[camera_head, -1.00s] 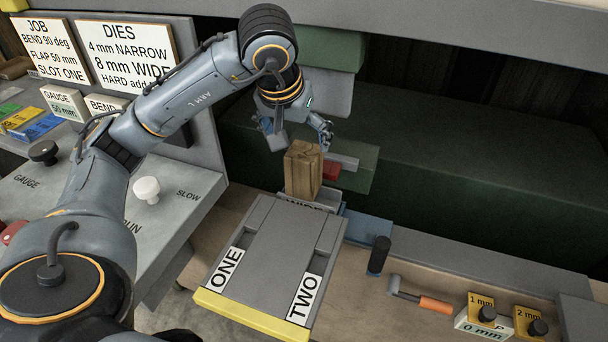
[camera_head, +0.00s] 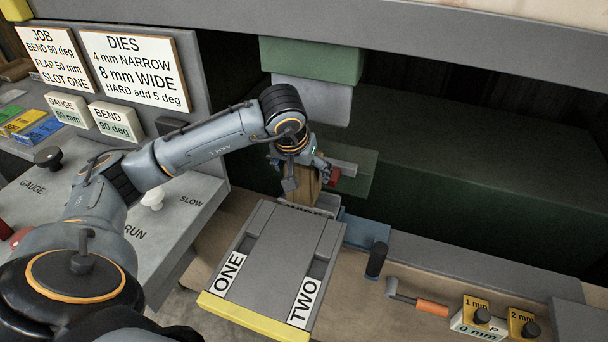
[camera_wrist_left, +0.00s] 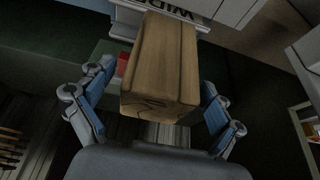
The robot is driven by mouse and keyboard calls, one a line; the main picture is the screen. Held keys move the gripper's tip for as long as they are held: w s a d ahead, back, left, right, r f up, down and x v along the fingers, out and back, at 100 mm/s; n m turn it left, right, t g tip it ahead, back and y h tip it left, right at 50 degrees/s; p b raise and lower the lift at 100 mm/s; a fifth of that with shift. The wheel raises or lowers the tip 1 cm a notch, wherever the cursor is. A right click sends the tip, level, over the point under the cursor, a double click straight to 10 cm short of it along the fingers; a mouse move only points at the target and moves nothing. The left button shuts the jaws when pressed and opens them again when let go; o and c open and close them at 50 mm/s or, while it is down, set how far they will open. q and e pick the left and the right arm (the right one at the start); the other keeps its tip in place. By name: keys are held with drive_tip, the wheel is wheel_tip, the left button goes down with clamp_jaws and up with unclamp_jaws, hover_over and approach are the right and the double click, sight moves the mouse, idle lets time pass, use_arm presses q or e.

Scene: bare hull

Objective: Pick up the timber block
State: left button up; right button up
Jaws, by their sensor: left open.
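The timber block (camera_head: 307,191) is a brown wooden block standing upright behind the grey slotted table, by the die labelled WIDE. My left gripper (camera_head: 307,178) is at the block's upper part in the head view and hides some of it. In the left wrist view the timber block (camera_wrist_left: 163,62) lies between the two blue-padded fingers of my left gripper (camera_wrist_left: 157,108). The fingers are open, with gaps showing between the pads and the block's near end. My right gripper is not in view.
The grey table (camera_head: 277,245) with slots ONE and TWO is in front of the block. A green and grey press part (camera_head: 312,95) hangs above and behind. A small red piece (camera_head: 334,175) is right of the block.

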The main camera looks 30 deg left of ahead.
use_arm(q)
drive_tip(key=c, duration=1.4)
drive_tip(key=shift+r, duration=0.1)
drive_tip(key=shift+c, duration=0.8)
drive_tip(key=shift+r, duration=0.15)
